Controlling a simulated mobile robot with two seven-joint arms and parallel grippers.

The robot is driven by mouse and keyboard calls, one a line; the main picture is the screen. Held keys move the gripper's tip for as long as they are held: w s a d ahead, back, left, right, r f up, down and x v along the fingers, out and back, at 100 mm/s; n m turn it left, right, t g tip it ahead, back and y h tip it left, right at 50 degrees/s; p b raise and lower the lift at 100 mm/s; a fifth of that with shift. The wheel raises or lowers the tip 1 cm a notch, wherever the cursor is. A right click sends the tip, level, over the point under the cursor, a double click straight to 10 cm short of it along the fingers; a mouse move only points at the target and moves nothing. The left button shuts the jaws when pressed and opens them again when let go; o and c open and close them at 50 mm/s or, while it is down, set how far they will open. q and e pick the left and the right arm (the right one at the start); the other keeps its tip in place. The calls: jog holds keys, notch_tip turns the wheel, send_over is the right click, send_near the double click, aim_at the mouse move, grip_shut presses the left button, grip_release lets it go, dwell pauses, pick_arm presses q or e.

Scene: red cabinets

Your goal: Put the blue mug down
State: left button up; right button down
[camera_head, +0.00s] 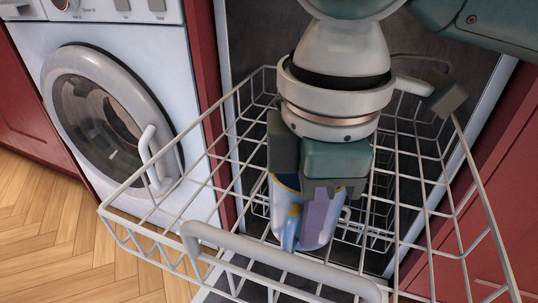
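The blue mug (287,226), with purple and yellow-orange patches, is below my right gripper (312,192), within the white wire rack (212,178). The gripper points down, its dark fingers closed around the mug's upper part and hiding it. The mug's lower end reaches down between the rack's wires. I cannot tell whether it touches the rack floor. My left gripper is not in view.
The rack is pulled out of a dark appliance opening, with a thick white handle bar (285,268) along its front. A white washing machine (120,105) with a round door stands at the left. Red cabinets (470,240) flank the opening. The wood floor (60,235) is clear.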

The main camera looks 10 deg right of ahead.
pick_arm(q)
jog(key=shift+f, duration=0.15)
pick_arm(e)
jog(key=shift+f, duration=0.5)
jog(key=c, duration=1.1)
grip_release()
jog(key=shift+o, duration=0.2)
jog(key=shift+r, duration=0.25)
pick_arm(q)
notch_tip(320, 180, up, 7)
jog(key=p, duration=0.7)
jog(key=shift+p, duration=0.3)
pick_arm(e)
notch_tip(320, 180, up, 12)
jog(key=shift+s, duration=0.15)
jog(key=shift+f, duration=0.1)
